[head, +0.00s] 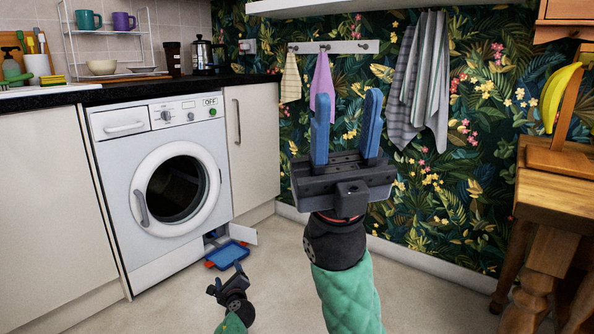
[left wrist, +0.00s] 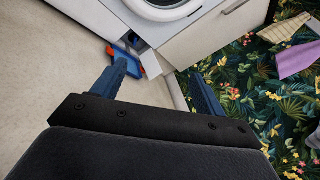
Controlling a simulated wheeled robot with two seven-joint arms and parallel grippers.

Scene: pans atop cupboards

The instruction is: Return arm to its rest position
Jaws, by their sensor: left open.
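My left gripper (head: 231,278) is low in the head view, above the floor in front of the washing machine. Its blue fingers are apart in the left wrist view (left wrist: 158,78), with nothing between them. My right gripper (head: 347,100) is raised in the middle of the head view, with its two blue fingers pointing up. They are apart and only the wall shows between them. A blue tray with orange-red edges (head: 228,256) is on the floor by the machine's lower right corner. It also shows in the left wrist view (left wrist: 132,66), partly behind a finger.
A white washing machine (head: 162,115) stands between cupboards, its round door shut. A small white flap (head: 243,235) stands open at its base. A wooden table (head: 548,192) is on the right. Towels (head: 418,80) hang on the wall. The floor between is clear.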

